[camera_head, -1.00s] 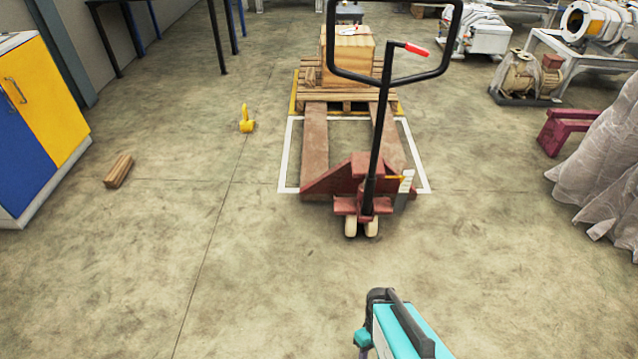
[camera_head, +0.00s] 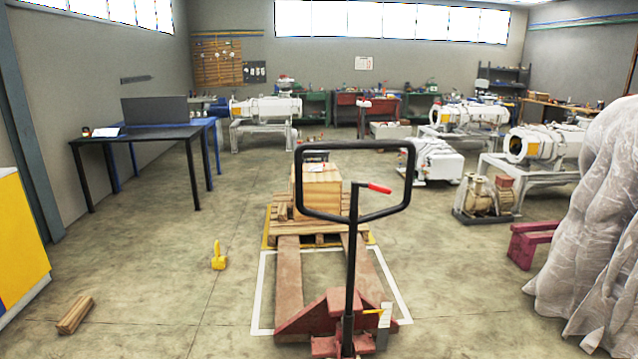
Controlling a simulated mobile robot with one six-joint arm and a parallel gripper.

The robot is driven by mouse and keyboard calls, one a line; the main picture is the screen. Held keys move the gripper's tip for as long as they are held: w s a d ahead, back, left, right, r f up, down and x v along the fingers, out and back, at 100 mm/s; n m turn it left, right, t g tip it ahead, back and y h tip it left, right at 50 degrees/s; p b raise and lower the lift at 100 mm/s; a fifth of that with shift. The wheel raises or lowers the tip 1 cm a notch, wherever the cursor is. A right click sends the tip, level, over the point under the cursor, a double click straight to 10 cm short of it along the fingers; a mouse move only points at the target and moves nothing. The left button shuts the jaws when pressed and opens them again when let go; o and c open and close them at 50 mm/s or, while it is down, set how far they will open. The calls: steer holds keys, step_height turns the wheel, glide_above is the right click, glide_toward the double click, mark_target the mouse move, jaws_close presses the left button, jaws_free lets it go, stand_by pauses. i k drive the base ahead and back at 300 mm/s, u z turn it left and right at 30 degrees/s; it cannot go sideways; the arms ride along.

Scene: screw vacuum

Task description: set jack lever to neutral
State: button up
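The pallet jack (camera_head: 327,312) stands ahead of me, dull red, inside a white floor outline. Its black handle (camera_head: 352,262) rises to a wide loop with a small red-tipped lever (camera_head: 379,188) inside it. The lever points to the right and slightly down. The jack's forks run back to a wooden pallet (camera_head: 300,232) with a wooden crate (camera_head: 318,186) on it. My gripper is not visible in the current view.
A yellow tool (camera_head: 218,256) and a wood block (camera_head: 75,314) lie on the floor at left. A dark table (camera_head: 145,140) stands back left. A maroon stand (camera_head: 530,243) and a plastic-covered object (camera_head: 597,215) are at right.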

mark_target(377, 187)
steer(key=k, duration=1.35)
steer(key=u, duration=0.25)
steer(key=i, duration=1)
steer(key=u, duration=0.7)
steer(key=i, duration=0.8)
steer(key=u, duration=0.25)
